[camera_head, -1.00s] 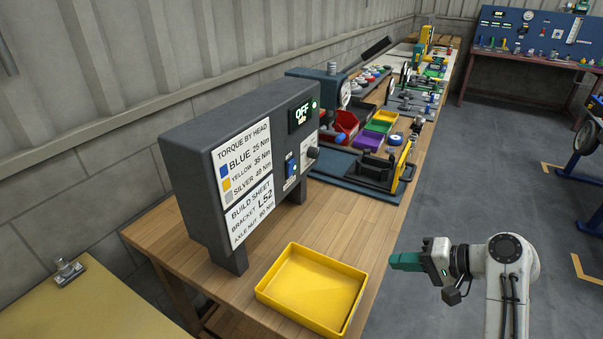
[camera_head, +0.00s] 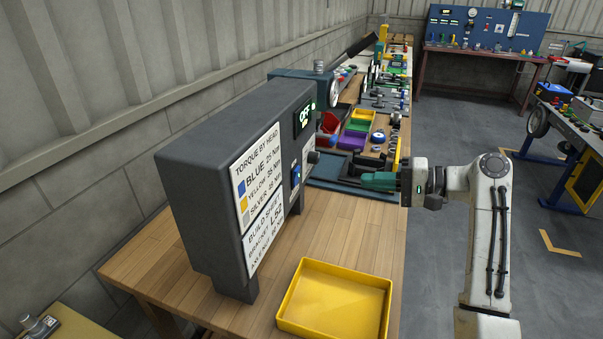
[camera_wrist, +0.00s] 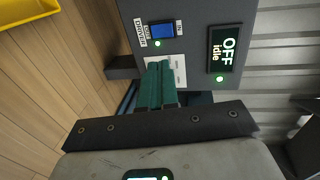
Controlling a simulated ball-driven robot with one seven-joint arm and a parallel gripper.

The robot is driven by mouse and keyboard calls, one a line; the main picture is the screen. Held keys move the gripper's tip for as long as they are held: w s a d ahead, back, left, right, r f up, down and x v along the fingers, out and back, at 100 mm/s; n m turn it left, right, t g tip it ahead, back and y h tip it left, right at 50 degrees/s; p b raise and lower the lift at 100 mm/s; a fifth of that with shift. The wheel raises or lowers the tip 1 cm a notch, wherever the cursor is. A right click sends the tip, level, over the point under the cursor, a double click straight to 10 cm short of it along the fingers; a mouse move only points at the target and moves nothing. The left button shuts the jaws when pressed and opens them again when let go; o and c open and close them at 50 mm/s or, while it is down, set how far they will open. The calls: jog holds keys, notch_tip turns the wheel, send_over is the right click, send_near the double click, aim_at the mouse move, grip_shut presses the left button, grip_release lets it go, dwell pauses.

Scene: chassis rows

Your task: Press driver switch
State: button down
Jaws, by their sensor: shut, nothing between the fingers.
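The driver switch is a blue rocker on the grey controller box (camera_head: 215,175). It shows in the wrist view (camera_wrist: 162,30) beside a "DRIVER" label and a lit green dot, and in the head view (camera_head: 295,174) at a steep angle. The box's display (camera_wrist: 224,48) reads "OFF idle"; it also shows in the head view (camera_head: 304,118). My gripper (camera_head: 364,181) is shut and empty, its green fingers pointing at the box's front from the right. In the wrist view the fingertips (camera_wrist: 158,66) appear below the switch, over a white label; contact cannot be told.
A yellow tray (camera_head: 335,300) lies on the wooden bench (camera_head: 290,265) in front of the box. Behind are a press (camera_head: 300,78), coloured bins (camera_head: 358,125) and small parts. The floor right of the bench is open.

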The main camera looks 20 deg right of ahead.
jog(key=shift+w+a, duration=0.1)
jog(key=shift+a, duration=0.05)
jog(key=p, duration=0.2)
send_near(298, 172)
jog(key=x, duration=0.2)
jog(key=f+x, duration=0.1)
jog(key=x, duration=0.2)
jog(key=shift+w+f, duration=0.1)
jog(key=shift+w, duration=0.15)
jog(key=shift+w+a, duration=0.4)
jog(key=shift+a, duration=0.1)
jog(key=shift+w+a+r, duration=0.25)
jog(key=shift+a+r, duration=0.05)
jog(key=shift+a, duration=0.05)
jog(key=shift+d+f, duration=0.1)
jog(key=shift+f, duration=0.05)
jog(key=shift+s, duration=0.1)
